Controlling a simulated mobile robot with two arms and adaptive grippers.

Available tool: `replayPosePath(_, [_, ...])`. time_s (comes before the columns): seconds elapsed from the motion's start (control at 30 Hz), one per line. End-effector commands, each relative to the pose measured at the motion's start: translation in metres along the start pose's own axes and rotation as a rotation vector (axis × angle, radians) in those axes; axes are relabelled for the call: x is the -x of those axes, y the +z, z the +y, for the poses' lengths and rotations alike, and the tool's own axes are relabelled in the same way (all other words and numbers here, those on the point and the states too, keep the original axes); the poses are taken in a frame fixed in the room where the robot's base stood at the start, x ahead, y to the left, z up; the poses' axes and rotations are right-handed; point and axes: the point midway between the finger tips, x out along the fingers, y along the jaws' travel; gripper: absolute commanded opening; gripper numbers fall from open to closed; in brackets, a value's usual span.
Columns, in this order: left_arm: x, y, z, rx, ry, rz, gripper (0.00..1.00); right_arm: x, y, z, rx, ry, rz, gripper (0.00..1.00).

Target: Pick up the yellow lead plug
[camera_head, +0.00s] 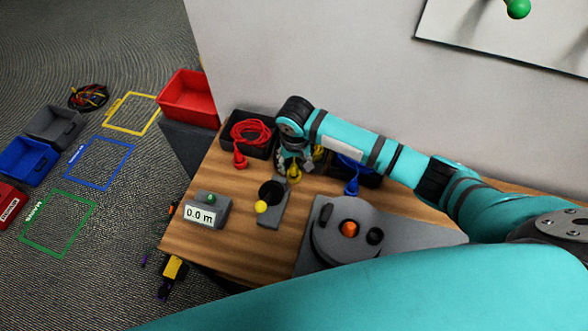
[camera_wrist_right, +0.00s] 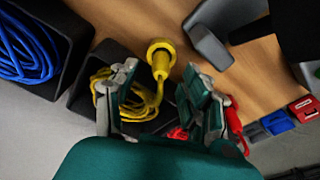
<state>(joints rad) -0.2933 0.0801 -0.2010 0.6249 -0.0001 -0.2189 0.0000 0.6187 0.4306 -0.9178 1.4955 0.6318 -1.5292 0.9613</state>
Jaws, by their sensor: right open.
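The yellow lead plug (camera_wrist_right: 160,57) is a round yellow head at the end of a yellow lead (camera_wrist_right: 103,88) coiled in a dark bin. In the head view the plug (camera_head: 294,176) shows just below my right gripper (camera_head: 290,165), over the back of the wooden table. In the right wrist view my right gripper (camera_wrist_right: 158,82) is open. Its two fingers stand to either side of the plug's lead, with the plug just beyond the tips. No contact with the plug can be made out. My left gripper does not show.
A red lead (camera_head: 250,132) lies in a bin on the left, and a blue lead (camera_head: 352,182) in one on the right. A grey 0.0 m meter (camera_head: 207,213), a small black stand with a yellow ball (camera_head: 262,207) and a grey reel device (camera_head: 345,235) stand in front.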

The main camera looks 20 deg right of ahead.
Motion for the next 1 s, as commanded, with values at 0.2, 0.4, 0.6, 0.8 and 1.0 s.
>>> replayPosePath(0.2, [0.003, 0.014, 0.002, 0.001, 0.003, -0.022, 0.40, -0.021, 0.000, 0.000, -0.001, -0.001, 0.001, 0.47])
replayPosePath(0.4, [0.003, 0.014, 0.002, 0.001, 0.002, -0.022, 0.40, -0.021, 0.000, 0.000, 0.000, -0.001, 0.001, 0.47])
replayPosePath(0.6, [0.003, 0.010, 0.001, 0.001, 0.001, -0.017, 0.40, -0.021, 0.000, 0.000, 0.000, -0.001, 0.001, 0.23])
replayPosePath(0.8, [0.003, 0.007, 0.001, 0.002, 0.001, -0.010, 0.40, -0.021, 0.000, 0.000, 0.000, -0.001, 0.002, 0.00])
replayPosePath(1.0, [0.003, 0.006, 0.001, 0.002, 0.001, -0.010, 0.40, -0.021, -0.001, 0.000, 0.000, -0.001, 0.002, 0.00])
